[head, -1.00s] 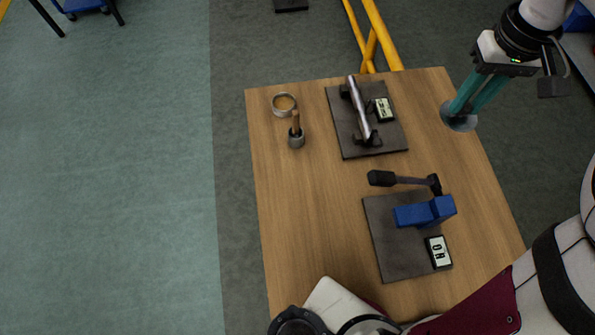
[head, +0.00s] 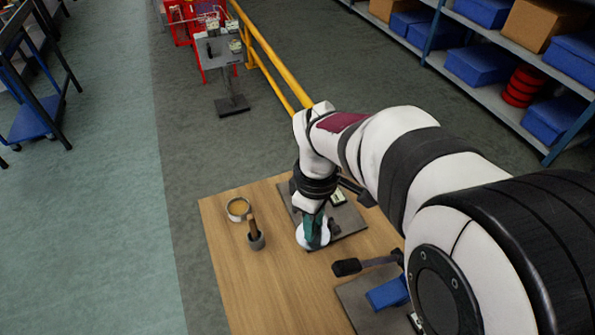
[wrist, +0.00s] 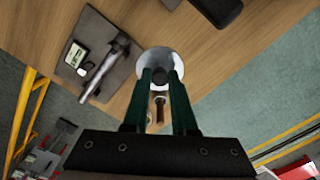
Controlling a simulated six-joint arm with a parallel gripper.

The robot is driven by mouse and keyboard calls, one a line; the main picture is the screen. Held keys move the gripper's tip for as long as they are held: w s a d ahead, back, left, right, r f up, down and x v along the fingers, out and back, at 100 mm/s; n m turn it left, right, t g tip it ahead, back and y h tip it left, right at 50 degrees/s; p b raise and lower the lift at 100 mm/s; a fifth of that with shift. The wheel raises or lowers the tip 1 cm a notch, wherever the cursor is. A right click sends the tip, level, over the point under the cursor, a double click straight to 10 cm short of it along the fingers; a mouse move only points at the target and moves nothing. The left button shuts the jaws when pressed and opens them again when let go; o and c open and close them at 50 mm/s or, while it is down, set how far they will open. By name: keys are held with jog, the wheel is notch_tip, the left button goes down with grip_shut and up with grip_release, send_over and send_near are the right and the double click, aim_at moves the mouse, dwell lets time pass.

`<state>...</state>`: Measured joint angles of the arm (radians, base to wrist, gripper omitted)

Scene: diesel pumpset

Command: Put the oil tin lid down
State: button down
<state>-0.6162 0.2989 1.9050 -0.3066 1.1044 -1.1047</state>
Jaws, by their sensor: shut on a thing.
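My gripper (head: 315,230) is shut on the oil tin lid (head: 300,239), a pale round disc. In the wrist view the lid (wrist: 159,58) shows beyond the teal fingertips (wrist: 162,80). The lid is over or near the table beside the left plate; whether it touches anything cannot be told. The open oil tin (head: 238,208), a round tin with amber contents, stands at the table's far left corner, left of my gripper. The tin is not clear in the wrist view.
A small pot with a wooden-handled brush (head: 254,234) stands between the tin and my gripper. A dark plate (head: 346,217) carries a metal bar and a display. A black-handled lever (head: 350,266) and blue block (head: 388,294) are nearer. Bare wood (head: 270,290) lies front left.

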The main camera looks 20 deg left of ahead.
jog(key=s+a+f+n, duration=0.5)
jog(key=s+a+n, duration=0.2)
jog(key=s+n, duration=0.1)
jog(key=f, duration=1)
jog(key=shift+s+a+f, duration=0.1)
jog(key=shift+a+f, duration=0.2)
jog(key=shift+a, duration=0.05)
jog(key=shift+f, duration=0.1)
jog(key=c, duration=0.7)
grip_release()
notch_tip(320, 180, up, 12)
jog(key=shift+r, duration=0.15)
